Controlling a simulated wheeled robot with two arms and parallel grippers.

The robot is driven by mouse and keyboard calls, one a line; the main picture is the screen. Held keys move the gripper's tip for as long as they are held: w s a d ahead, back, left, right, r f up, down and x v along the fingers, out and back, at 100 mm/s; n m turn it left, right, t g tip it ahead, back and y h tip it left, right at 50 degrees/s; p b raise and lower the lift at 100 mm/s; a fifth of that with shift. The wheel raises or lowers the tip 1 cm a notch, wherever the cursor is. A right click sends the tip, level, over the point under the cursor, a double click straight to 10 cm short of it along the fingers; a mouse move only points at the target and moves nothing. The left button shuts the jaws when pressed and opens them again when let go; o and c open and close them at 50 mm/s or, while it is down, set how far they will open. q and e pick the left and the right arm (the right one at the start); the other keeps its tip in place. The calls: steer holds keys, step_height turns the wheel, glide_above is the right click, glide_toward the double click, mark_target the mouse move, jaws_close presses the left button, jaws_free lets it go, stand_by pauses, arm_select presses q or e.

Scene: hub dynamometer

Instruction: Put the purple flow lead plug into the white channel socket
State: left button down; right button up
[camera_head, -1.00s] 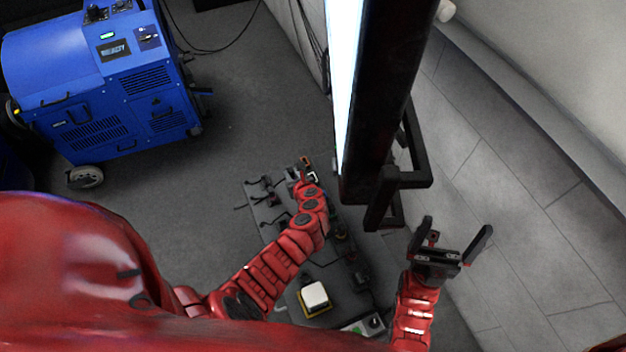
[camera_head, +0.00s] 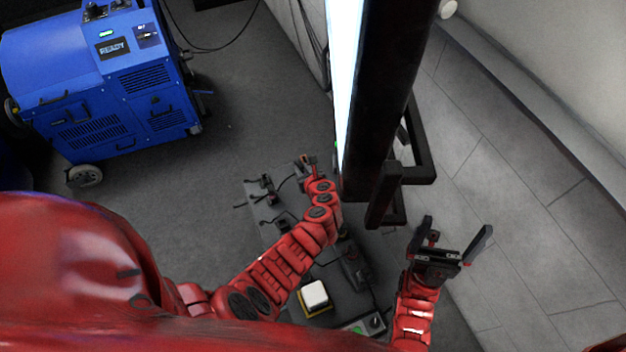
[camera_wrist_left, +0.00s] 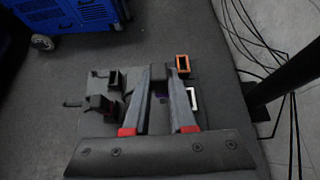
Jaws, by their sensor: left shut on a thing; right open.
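My left gripper (camera_wrist_left: 159,74) is shut on the purple flow lead plug (camera_wrist_left: 160,97), which shows only as a dark purple patch between the fingers in the left wrist view. The white channel socket (camera_wrist_left: 193,98) is a white-rimmed opening just right of the right finger, partly beside it. In the head view my left arm covers the plug and the white socket. My right gripper (camera_head: 452,245) is open and empty, right of the board.
The dark board (camera_wrist_left: 100,76) carries black holders (camera_wrist_left: 113,80) at left. A white button on a yellow base (camera_head: 314,296) sits nearer me. A dark post and frame (camera_head: 385,120) stand close right of my left arm. A blue machine (camera_head: 110,85) stands at far left.

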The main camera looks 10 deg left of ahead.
arm_select(q)
steer(key=w+d+b, duration=0.1)
steer(key=w+d, duration=0.1)
steer(key=d, duration=0.1)
steer(key=shift+w+d+b, duration=0.25)
steer(key=shift+w+b, duration=0.05)
steer(key=shift+b, duration=0.05)
stand_by(0.3)
steer(key=shift+f, duration=0.45)
steer(key=shift+f+b, duration=0.1)
steer(key=shift+b, duration=0.25)
steer(key=shift+f+b, duration=1.1)
steer(key=shift+f, duration=0.3)
steer(key=c, duration=0.7)
jaws_free()
steer(key=shift+o, duration=0.2)
steer(key=shift+r, duration=0.1)
